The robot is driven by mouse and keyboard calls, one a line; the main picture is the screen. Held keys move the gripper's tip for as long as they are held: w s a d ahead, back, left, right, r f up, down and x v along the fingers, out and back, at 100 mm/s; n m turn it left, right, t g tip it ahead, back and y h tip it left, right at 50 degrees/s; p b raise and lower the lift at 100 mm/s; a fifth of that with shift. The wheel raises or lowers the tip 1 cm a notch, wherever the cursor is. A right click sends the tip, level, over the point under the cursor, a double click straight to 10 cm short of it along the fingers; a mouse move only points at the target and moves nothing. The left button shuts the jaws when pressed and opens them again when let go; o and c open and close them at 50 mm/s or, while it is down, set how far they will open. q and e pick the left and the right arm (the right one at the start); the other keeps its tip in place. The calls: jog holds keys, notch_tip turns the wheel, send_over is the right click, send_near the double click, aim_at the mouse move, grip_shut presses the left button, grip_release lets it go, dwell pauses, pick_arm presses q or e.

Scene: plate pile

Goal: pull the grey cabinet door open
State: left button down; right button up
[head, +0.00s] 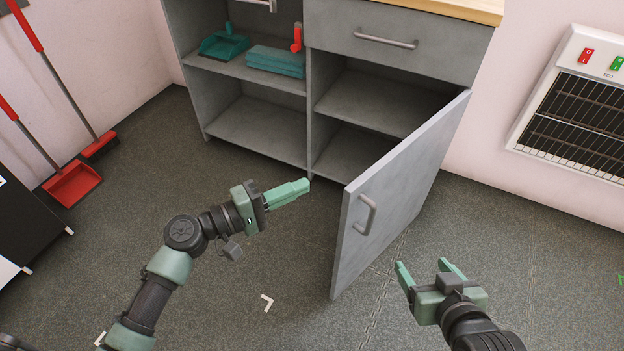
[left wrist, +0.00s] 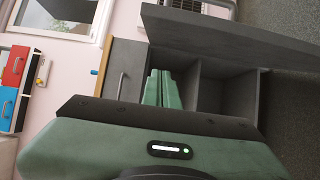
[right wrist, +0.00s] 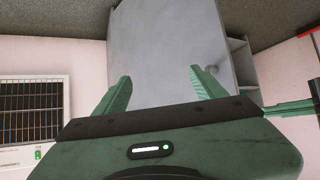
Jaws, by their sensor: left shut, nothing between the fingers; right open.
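The grey cabinet door (head: 405,190) stands swung wide open, hinged at its right side, with its free edge toward me. Its metal handle (head: 366,214) is on the outer face near that edge, and neither gripper touches it. My left gripper (head: 306,184) is shut and empty, left of the door's free edge and in front of the cabinet opening. It also shows in the left wrist view (left wrist: 165,88). My right gripper (head: 427,268) is open and empty, low on the outer side of the door. In the right wrist view the door (right wrist: 172,50) shows beyond its spread fingers (right wrist: 160,85).
The cabinet's shelves (head: 365,103) show behind the door. Teal cloths (head: 277,61) and a teal dustpan (head: 224,46) lie on the left shelf. A drawer (head: 400,42) is above. A heater (head: 575,95) hangs on the right wall. A red dustpan (head: 73,184) stands left. The floor in front is clear.

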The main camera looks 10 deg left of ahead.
pick_arm(q)
jog(key=w+d, duration=0.3)
jog(key=d, duration=0.7)
jog(key=shift+d, duration=0.25)
pick_arm(e)
jog(key=shift+s+d+f+g, duration=0.25)
jog(key=shift+s+f+g, duration=0.1)
jog(key=shift+s+f, duration=0.15)
jog(key=shift+s+d+f+g, duration=0.2)
jog(key=shift+s+f+g, duration=0.15)
jog(key=shift+s, duration=0.2)
